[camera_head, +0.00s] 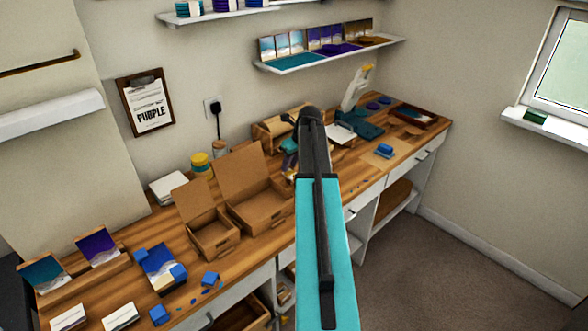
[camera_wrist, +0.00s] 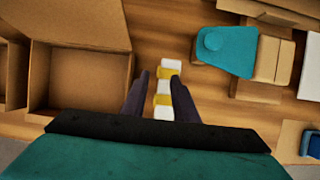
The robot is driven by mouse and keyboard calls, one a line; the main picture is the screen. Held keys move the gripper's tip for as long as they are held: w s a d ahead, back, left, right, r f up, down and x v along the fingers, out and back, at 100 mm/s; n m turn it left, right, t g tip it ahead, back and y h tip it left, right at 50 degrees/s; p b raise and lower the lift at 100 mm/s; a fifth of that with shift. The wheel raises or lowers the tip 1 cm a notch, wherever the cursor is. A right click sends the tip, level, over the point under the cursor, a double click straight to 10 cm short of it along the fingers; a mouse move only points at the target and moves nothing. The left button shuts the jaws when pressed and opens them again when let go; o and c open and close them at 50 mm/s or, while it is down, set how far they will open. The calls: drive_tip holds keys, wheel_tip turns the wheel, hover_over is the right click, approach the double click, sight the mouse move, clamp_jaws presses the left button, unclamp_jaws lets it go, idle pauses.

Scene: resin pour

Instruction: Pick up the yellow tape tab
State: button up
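In the wrist view, a narrow white strip with yellow bands lies on the wooden bench; the yellow tape tab (camera_wrist: 163,100) appears as one of these bands, and a second yellow band (camera_wrist: 168,71) is farther up the strip. My gripper (camera_wrist: 158,75) has its two dark fingers apart, one on each side of the strip. Bare wood shows beside it, and I cannot tell the fingers' height above it. In the head view my own arm hides the gripper and the strip.
An open cardboard box (camera_wrist: 80,75) stands close to the left of the fingers. A teal piece (camera_wrist: 226,50) on a cardboard block (camera_wrist: 271,60) is to the right. In the head view, open boxes (camera_head: 262,205) and a jar with a yellow lid (camera_head: 200,159) stand on the bench (camera_head: 258,252).

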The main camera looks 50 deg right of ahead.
drive_tip(key=shift+p+x, duration=0.5)
drive_tip(key=shift+x, duration=1.25)
drive_tip(key=shift+a, duration=0.1)
drive_tip(key=shift+c, duration=0.3)
clamp_jaws()
